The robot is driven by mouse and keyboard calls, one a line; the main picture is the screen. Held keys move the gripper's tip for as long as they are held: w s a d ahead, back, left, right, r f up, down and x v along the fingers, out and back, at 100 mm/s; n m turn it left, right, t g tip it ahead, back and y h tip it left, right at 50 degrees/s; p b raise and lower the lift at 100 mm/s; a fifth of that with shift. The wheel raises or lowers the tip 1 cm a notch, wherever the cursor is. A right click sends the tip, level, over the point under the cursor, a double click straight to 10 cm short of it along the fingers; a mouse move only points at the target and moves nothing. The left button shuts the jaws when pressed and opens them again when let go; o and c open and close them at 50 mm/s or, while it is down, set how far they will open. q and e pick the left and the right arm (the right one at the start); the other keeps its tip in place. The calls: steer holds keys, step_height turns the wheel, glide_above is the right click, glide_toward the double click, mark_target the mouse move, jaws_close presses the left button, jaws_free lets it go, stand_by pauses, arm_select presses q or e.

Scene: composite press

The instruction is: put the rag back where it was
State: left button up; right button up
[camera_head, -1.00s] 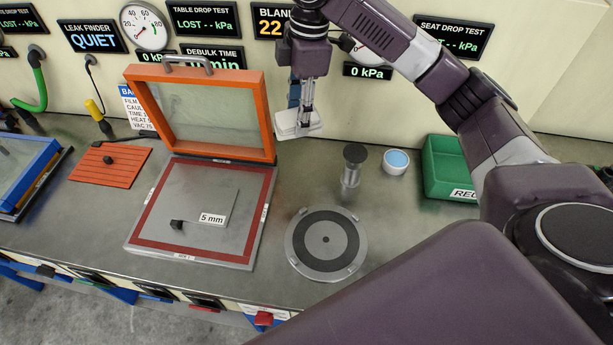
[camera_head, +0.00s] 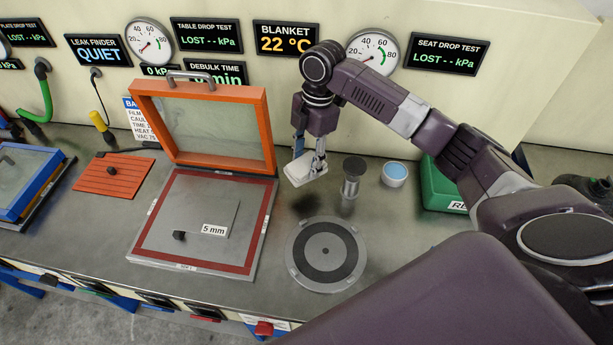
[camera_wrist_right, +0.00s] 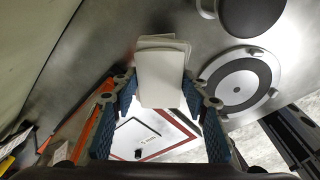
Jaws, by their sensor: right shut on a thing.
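The rag, a folded white cloth (camera_head: 305,168), is held in my right gripper (camera_head: 319,163) above the bench, right of the open orange-framed lid. In the right wrist view the white rag (camera_wrist_right: 160,72) sits between the two fingers (camera_wrist_right: 162,95), its stacked layers showing. A dark shadow lies on the bench below it, so it appears to be off the surface. My left gripper is not in view.
The orange-framed press lid (camera_head: 270,130) stands open behind its red-edged plate (camera_head: 190,215). A round grey disc (camera_head: 325,285), a dark-topped metal cylinder (camera_head: 352,175), a blue-topped cup (camera_head: 395,173) and a green bin (camera_head: 437,185) stand nearby. Bare bench lies between plate and disc.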

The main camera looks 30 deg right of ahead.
steer(key=p, duration=0.1)
glide_above(305, 190)
steer(key=f, duration=0.6)
steer(key=shift+d+f, duration=0.2)
steer(key=shift+f, duration=0.15)
steer(key=shift+w+f, duration=0.1)
steer(key=shift+f, duration=0.4)
steer(key=shift+f, duration=0.2)
steer(key=o, duration=1.2)
steer(key=shift+o, duration=0.2)
